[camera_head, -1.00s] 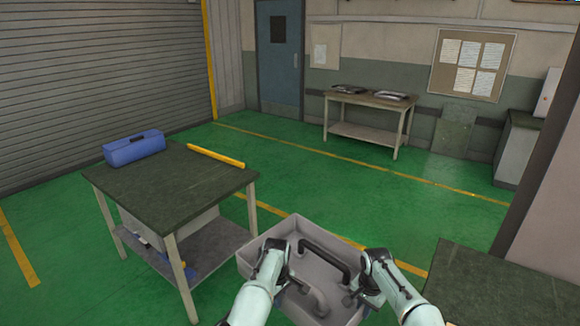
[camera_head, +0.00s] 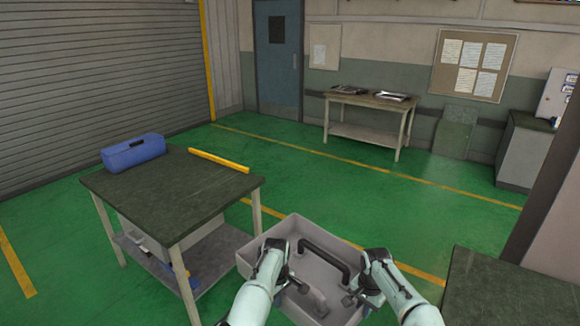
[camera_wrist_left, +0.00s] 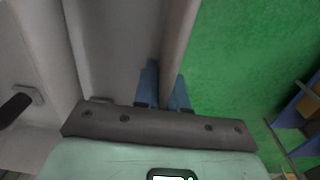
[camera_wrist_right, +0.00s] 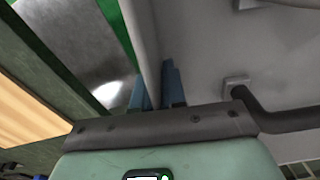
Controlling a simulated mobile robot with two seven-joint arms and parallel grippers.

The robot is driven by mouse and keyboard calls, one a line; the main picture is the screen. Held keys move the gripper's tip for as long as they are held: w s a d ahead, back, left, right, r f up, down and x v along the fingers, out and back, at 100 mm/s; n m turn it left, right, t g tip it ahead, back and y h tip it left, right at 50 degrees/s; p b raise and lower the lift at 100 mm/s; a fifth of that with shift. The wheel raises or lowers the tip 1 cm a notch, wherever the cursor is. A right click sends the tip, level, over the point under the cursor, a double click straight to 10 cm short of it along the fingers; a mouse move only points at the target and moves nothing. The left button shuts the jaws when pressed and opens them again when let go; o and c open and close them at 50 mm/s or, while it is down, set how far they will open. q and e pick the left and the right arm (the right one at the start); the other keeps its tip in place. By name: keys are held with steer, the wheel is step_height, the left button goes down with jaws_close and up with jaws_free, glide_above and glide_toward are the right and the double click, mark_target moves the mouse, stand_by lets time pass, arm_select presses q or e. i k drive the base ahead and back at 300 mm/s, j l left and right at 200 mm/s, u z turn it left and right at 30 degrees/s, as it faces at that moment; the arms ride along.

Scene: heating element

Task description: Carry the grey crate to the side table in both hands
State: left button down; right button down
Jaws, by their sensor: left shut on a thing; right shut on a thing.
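The grey crate (camera_head: 257,233) is an open tray in front of me, held above the green floor. My left gripper (camera_head: 286,283) is shut on its left wall; the left wrist view shows the fingers (camera_wrist_left: 163,90) on either side of the rim. My right gripper (camera_head: 352,294) is shut on its right wall, with the fingers (camera_wrist_right: 155,88) astride the rim. A black bar handle (camera_head: 326,258) and a pale grey curved part (camera_head: 318,300) show inside the crate. Two tables could be the side table: a near green-topped one (camera_head: 175,205) at left and a far one (camera_head: 366,99).
A blue toolbox (camera_head: 133,152) and a yellow bar (camera_head: 219,160) lie on the near left table, whose right side is close to the crate. A dark-topped bench (camera_head: 510,290) stands at lower right. Dark flat items (camera_head: 349,90) lie on the far table. Green floor ahead is clear.

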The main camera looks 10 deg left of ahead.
mark_target(180, 182)
steer(key=i+j, duration=0.2)
steer(key=j, duration=0.25)
steer(key=i+j, duration=0.2)
steer(key=j, duration=0.25)
steer(key=i+j+z, duration=0.1)
steer(key=j, duration=0.35)
steer(key=i+j, duration=0.3)
steer(key=j, duration=0.15)
steer(key=i+j, duration=0.2)
steer(key=j, duration=0.3)
steer(key=i+j+z, duration=0.1)
steer(key=j, duration=0.35)
steer(key=i+j, duration=0.25)
steer(key=j, duration=0.25)
steer(key=i+j+z, duration=0.1)
steer(key=j, duration=0.35)
steer(key=i, duration=0.05)
